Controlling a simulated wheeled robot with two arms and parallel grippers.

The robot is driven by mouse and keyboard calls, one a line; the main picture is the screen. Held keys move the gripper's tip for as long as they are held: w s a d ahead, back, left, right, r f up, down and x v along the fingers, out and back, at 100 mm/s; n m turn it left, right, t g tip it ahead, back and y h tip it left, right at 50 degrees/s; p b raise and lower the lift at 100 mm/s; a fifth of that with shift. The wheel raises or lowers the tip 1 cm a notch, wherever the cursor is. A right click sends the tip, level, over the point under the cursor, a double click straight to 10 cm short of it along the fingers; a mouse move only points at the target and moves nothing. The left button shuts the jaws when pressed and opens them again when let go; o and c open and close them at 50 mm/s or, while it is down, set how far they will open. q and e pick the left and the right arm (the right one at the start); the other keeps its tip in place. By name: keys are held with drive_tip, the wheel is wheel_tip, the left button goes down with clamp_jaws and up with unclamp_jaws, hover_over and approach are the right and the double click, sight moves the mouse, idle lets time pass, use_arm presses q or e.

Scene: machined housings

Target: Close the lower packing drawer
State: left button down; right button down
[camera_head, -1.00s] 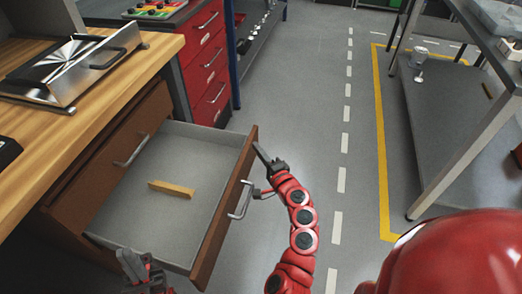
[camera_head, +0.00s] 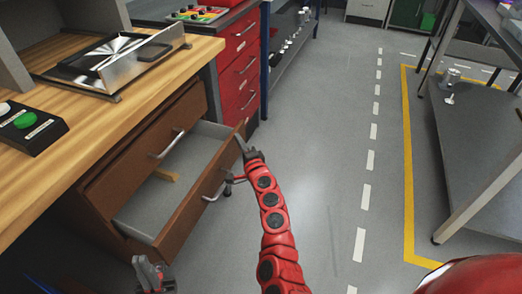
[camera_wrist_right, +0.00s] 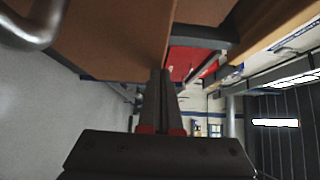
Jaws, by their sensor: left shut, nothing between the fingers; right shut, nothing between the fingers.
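The lower packing drawer (camera_head: 196,200) is partly open in the head view, pulled out from the brown wooden cabinet under the bench. My left gripper (camera_head: 147,270) is shut and empty near the drawer's near corner.
The closed upper drawer (camera_head: 150,145) sits above, under the wooden worktop (camera_head: 105,120) with a metal case and a button box (camera_head: 28,126). A red tool cabinet (camera_head: 240,68) stands behind. The grey floor to the right is clear up to a dark shelf table (camera_head: 470,140).

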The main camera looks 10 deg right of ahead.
drive_tip(key=w+a+b, duration=0.3)
drive_tip(key=w+a, duration=0.3)
drive_tip(key=a, duration=0.3)
